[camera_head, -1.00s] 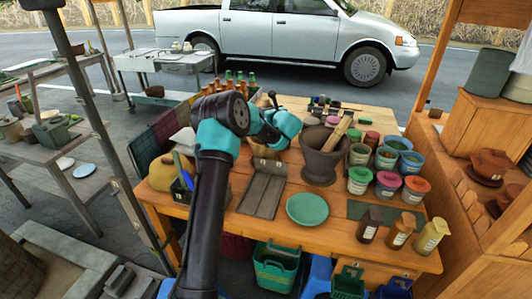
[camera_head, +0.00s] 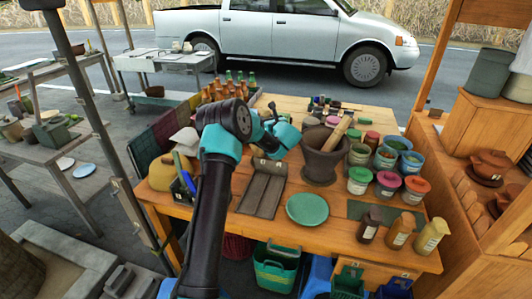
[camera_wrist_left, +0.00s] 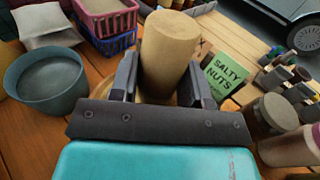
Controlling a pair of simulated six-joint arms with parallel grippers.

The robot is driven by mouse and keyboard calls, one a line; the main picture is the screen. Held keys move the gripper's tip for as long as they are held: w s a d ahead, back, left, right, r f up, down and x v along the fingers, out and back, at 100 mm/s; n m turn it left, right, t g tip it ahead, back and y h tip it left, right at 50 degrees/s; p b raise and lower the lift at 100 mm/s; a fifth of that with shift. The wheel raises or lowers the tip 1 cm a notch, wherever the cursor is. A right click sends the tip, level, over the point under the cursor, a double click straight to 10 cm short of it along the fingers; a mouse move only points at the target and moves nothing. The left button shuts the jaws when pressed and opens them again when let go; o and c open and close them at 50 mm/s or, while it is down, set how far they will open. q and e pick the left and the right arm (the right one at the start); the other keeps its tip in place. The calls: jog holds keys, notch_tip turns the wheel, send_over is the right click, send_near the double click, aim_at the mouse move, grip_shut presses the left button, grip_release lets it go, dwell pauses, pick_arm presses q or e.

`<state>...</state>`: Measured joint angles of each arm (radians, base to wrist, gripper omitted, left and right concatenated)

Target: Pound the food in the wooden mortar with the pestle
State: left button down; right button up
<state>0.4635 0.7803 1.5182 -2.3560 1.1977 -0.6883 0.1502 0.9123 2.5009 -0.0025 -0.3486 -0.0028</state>
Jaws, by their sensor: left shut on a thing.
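My left gripper (camera_wrist_left: 163,76) is shut on a thick tan wooden cylinder, apparently the pestle (camera_wrist_left: 170,45), which fills the space between the fingers in the left wrist view. A round tan rim, apparently the wooden mortar (camera_wrist_left: 186,94), shows partly behind the fingers beneath it. Whether the pestle's lower end touches anything inside is hidden, and no food is visible. In the head view my left arm covers most of this spot. A separate dark clay mortar (camera_head: 319,166) with a tilted wooden pestle (camera_head: 340,133) stands to its right. My right gripper is not in view.
A blue-grey bowl (camera_wrist_left: 30,95), purple and blue baskets (camera_wrist_left: 108,20) and a green "salty nuts" sign (camera_wrist_left: 228,68) stand close around the held piece. Lidded jars (camera_head: 388,182) crowd the table's right. A green plate (camera_head: 307,208) lies at the front.

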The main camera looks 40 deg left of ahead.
aim_at(267, 110)
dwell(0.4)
pick_arm(q)
jog(key=shift+r, duration=2.75)
jog(key=shift+f, duration=2.8)
jog(key=shift+r, duration=2.8)
jog(key=shift+f, duration=2.75)
